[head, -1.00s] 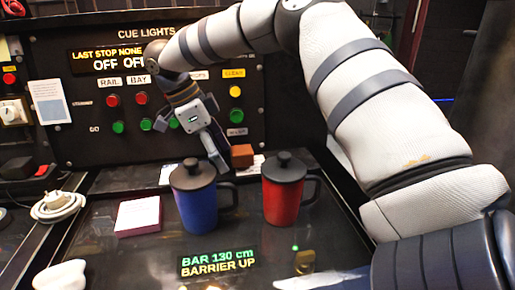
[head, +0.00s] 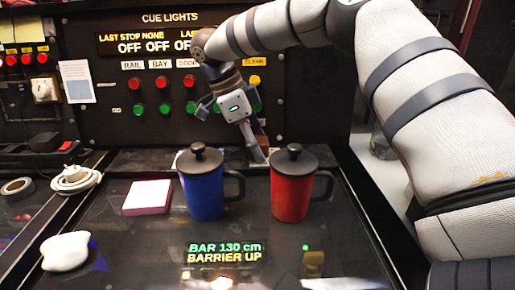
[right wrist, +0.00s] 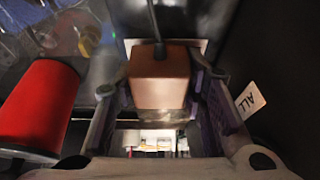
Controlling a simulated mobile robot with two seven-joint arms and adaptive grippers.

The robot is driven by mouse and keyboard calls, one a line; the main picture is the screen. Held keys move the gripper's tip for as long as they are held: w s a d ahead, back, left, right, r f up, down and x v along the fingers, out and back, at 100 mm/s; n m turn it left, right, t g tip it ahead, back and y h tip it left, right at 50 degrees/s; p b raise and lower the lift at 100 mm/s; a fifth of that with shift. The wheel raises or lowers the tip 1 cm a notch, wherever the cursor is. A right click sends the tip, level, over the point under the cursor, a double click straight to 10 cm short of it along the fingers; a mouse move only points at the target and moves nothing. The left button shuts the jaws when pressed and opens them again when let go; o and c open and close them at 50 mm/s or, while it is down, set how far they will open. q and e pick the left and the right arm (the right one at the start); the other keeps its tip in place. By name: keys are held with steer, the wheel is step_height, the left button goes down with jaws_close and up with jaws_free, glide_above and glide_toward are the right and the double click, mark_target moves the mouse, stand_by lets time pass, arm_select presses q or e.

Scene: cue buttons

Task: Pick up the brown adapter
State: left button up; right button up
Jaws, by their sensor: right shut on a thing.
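The brown adapter (right wrist: 160,78) is a small block with a dark cable at its far side, between the two fingers of my right gripper (right wrist: 163,100) in the right wrist view. The gripper is shut on it. In the head view my right gripper (head: 256,150) points down behind the blue and red mugs, at the foot of the cue panel. The adapter (head: 259,142) is partly hidden there by the fingers. My left gripper is not in view.
A blue mug (head: 203,192) and a red mug (head: 291,190) with dark lids stand in front of the gripper. A pink-edged note block (head: 148,197), a coiled white cable (head: 75,180) and a white lump (head: 65,251) lie to the left. The cue panel (head: 120,80) rises behind.

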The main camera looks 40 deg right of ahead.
mark_target(261, 140)
steer(key=shift+c, duration=1.1)
steer(key=shift+r, duration=0.3)
step_height(261, 140, up, 3)
steer(key=shift+s+a+r, duration=0.15)
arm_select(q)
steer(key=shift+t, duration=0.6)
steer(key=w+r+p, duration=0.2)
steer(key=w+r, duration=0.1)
arm_select(e)
steer(key=s+a+r, duration=0.9)
steer(key=a, duration=0.1)
steer(key=shift+a, duration=0.1)
arm_select(q)
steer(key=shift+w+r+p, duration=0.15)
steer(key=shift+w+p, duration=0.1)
steer(key=shift+p, duration=0.05)
arm_select(e)
steer(key=shift+r, duration=2.15)
